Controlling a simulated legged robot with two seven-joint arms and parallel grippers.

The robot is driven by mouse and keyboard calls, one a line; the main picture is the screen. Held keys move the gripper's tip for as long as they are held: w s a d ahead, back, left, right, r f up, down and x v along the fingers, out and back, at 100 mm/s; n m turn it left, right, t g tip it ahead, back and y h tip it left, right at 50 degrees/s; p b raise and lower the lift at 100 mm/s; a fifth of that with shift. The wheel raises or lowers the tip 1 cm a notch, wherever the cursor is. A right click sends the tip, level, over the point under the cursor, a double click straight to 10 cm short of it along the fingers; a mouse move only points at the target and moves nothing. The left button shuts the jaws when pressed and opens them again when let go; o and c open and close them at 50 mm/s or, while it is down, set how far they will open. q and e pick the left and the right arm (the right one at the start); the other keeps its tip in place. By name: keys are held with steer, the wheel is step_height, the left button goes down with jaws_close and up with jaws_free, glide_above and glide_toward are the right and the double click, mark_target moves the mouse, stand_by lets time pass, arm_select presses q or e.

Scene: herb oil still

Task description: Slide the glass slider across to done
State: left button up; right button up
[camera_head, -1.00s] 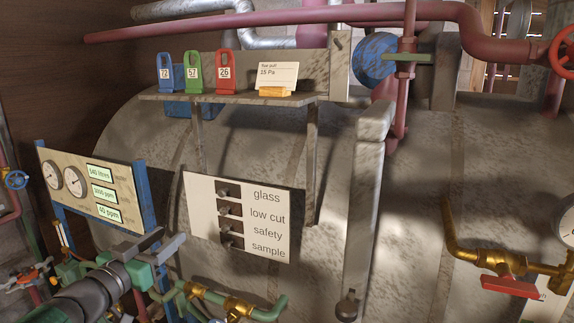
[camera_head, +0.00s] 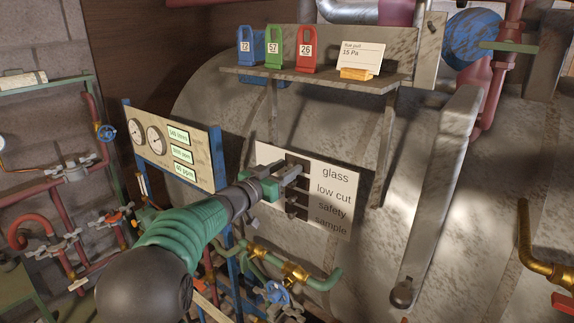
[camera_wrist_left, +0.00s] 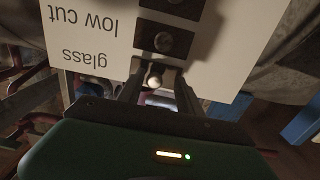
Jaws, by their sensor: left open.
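The white slider panel (camera_head: 338,198) hangs on the tank, labelled glass, low cut, safety and sample from top to bottom. My left gripper (camera_head: 290,175) is at the panel's top row, by the glass label, and hides the glass slider in the head view. In the left wrist view the panel appears upside down. There the pale, round glass slider knob (camera_wrist_left: 153,80) sits between the two open fingers of my left gripper (camera_wrist_left: 156,76). I cannot tell whether either finger touches it. The low cut knob (camera_wrist_left: 163,41) is just beyond the fingertips. My right gripper is not in view.
A gauge board (camera_head: 172,148) stands left of the panel. Above is a shelf (camera_head: 310,78) with blue, green and red numbered tags (camera_head: 307,50) and a card (camera_head: 361,56). Green and brass piping (camera_head: 290,272) runs just below the panel. A slanted metal post (camera_head: 437,190) stands to the right.

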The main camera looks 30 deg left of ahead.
arm_select(q)
steer(key=shift+s+d+r, duration=0.1)
steer(key=shift+d+r, duration=0.05)
steer(key=shift+d, duration=0.15)
steer(key=shift+w+d, duration=0.2)
steer(key=shift+d, duration=0.05)
steer(key=c, duration=0.4)
steer(key=shift+a, duration=0.1)
steer(key=c, duration=0.5)
steer(key=shift+a, duration=0.2)
jaws_close()
steer(key=shift+f, duration=0.25)
